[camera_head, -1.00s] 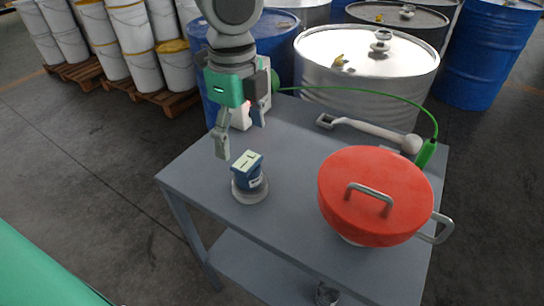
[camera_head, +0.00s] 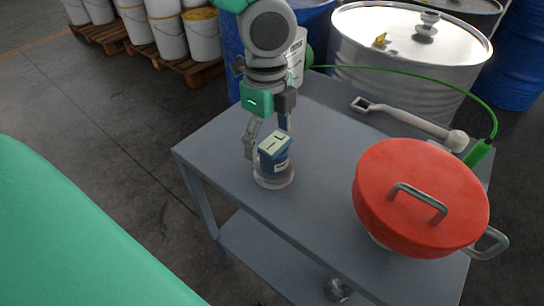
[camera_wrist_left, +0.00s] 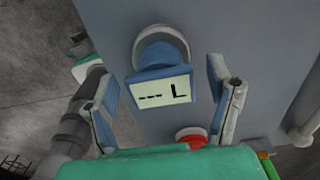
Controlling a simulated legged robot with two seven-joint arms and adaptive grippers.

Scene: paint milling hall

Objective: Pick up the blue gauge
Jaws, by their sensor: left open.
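The blue gauge (camera_head: 275,158), with a pale display on top, stands upright on a round grey base near the left edge of the grey table (camera_head: 235,178). My left gripper (camera_head: 266,136) is open and points down right behind the gauge. In the left wrist view the gauge (camera_wrist_left: 158,82) shows between the two spread fingers, with clear gaps on both sides. Its display faces the camera, and its round base lies beyond it. The fingers do not hold it. My right gripper is in neither view.
A red-lidded pot (camera_head: 410,180) stands on the table at the right. A grey long-handled tool (camera_head: 415,122) and a green handle (camera_head: 478,153) with a green cable lie at the back. A white container (camera_head: 297,52) stands behind my gripper. Drums (camera_head: 400,60) stand beyond the table.

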